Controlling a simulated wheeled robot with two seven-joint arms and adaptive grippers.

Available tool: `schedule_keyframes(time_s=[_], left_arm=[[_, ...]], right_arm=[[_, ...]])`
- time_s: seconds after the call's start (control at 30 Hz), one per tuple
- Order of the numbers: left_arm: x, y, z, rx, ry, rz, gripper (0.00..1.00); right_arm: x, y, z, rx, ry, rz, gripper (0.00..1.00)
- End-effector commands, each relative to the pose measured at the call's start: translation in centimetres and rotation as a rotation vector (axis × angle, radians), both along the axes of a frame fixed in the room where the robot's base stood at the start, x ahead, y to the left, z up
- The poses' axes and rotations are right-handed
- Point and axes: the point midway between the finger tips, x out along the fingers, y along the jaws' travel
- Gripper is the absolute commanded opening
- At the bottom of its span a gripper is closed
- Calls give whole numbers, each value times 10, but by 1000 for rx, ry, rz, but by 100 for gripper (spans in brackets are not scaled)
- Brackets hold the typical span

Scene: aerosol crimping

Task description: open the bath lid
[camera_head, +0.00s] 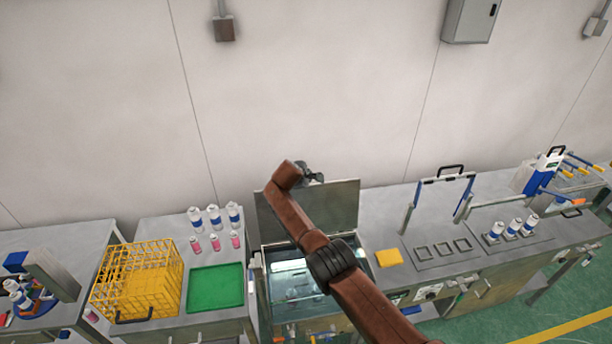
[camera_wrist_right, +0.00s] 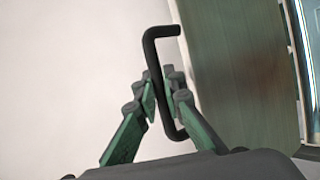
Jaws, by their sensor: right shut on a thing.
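The bath lid (camera_head: 340,205) is a grey metal panel standing raised at the back of the bath (camera_head: 290,265). The bath is open below it and its inside shows, with a bright reflection. My right arm crosses in front of the bath and the lid and hides part of both. My right gripper (camera_head: 312,175) is at the lid's top edge. In the right wrist view the gripper (camera_wrist_right: 163,105) is shut on the black lid handle (camera_wrist_right: 155,70), with the handle bar between its fingers. The lid panel (camera_wrist_right: 235,70) is right of the handle. My left gripper is not in view.
Left of the bath are a green tray (camera_head: 216,287), a yellow wire basket (camera_head: 140,278) and several cans. On the right are a yellow block (camera_head: 389,258), a fixture with cans (camera_head: 508,232) and a blue-white device (camera_head: 540,172). The wall (camera_head: 300,80) stands behind.

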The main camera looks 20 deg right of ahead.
Motion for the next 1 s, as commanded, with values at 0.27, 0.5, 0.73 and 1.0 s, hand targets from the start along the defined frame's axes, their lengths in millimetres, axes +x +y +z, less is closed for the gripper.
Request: schedule_keyframes(time_s=[0.27,0.5,0.73,1.0], left_arm=[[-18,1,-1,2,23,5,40],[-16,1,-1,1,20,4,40],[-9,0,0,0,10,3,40],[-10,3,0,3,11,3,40]], right_arm=[[1,4,-2,-6,13,3,0],[2,6,-2,-6,13,6,13],[2,6,-2,-4,11,5,27],[1,5,-2,-4,11,5,27]])
